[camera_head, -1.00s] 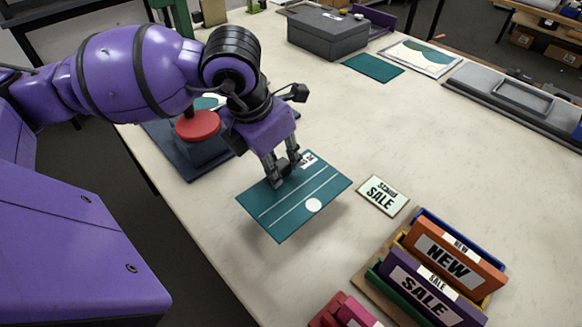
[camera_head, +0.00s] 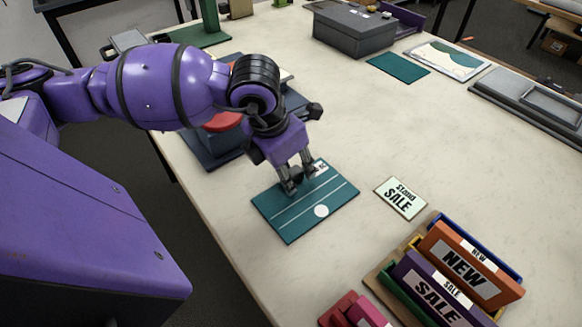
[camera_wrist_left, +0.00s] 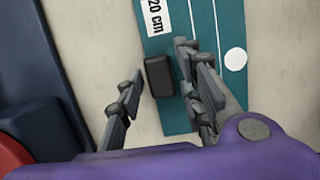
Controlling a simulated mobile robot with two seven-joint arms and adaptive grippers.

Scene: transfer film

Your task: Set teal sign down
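The teal sign (camera_head: 290,217), a flat board with white lines, a white disc and a small printed label, appears to lie flat on the pale table in the head view. It also shows in the left wrist view (camera_wrist_left: 208,30), with "20 cm" on its label. My left gripper (camera_head: 301,178) is at the board's far edge, its fingers spread apart. In the left wrist view, a small dark block (camera_wrist_left: 160,76) at the board's edge sits between the open fingers (camera_wrist_left: 158,88), with a visible gap on the left finger's side. My right gripper is not in view.
A small "SALE" card (camera_head: 401,198) lies right of the sign. A rack of coloured "NEW" and "SALE" signs (camera_head: 462,265) stands at the front right. A dark stand with a red disc (camera_head: 222,122) is behind my left arm. The table's middle right is clear.

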